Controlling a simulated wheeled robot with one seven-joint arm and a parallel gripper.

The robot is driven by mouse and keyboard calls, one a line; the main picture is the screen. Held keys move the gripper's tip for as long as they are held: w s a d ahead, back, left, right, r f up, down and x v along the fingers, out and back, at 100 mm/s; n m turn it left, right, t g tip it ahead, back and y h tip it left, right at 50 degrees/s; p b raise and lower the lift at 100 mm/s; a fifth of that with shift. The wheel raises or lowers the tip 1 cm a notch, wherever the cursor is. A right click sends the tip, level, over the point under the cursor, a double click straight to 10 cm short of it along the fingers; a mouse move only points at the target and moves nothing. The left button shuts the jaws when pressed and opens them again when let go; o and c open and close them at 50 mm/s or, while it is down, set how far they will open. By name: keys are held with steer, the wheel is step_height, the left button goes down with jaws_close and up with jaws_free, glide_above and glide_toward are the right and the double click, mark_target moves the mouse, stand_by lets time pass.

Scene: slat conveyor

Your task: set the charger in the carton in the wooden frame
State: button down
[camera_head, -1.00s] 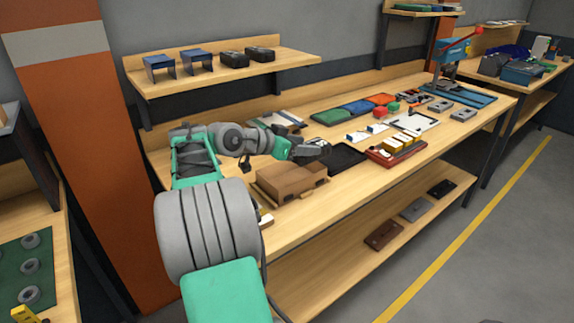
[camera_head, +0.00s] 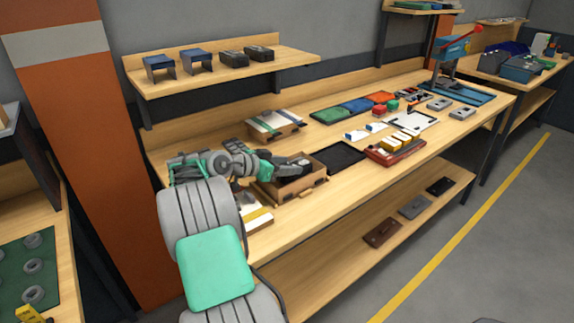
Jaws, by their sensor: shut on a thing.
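The open brown carton (camera_head: 302,187) stands near the front edge of the bench. Light wooden parts at its foot look like the wooden frame (camera_head: 264,197). My gripper (camera_head: 301,163) reaches in from the left and is low at the carton's far side, over its opening. It is shut on a small dark thing, which I take to be the charger; its outline is hard to tell from the dark jaws. My arm hides the carton's left part, and I cannot tell whether the charger touches the carton's floor.
A black tray (camera_head: 340,157) lies just right of the carton, with a red tray (camera_head: 385,156) of yellow-and-white pieces beyond it. A box with striped items on top (camera_head: 275,125) stands behind. A shelf (camera_head: 215,75) hangs above. White-and-yellow items (camera_head: 257,218) lie at front left.

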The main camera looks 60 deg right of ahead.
steer(key=shift+f+b, duration=0.4)
steer(key=shift+f, duration=0.05)
steer(key=shift+f, duration=0.1)
steer(key=c, duration=0.5)
jaws_free()
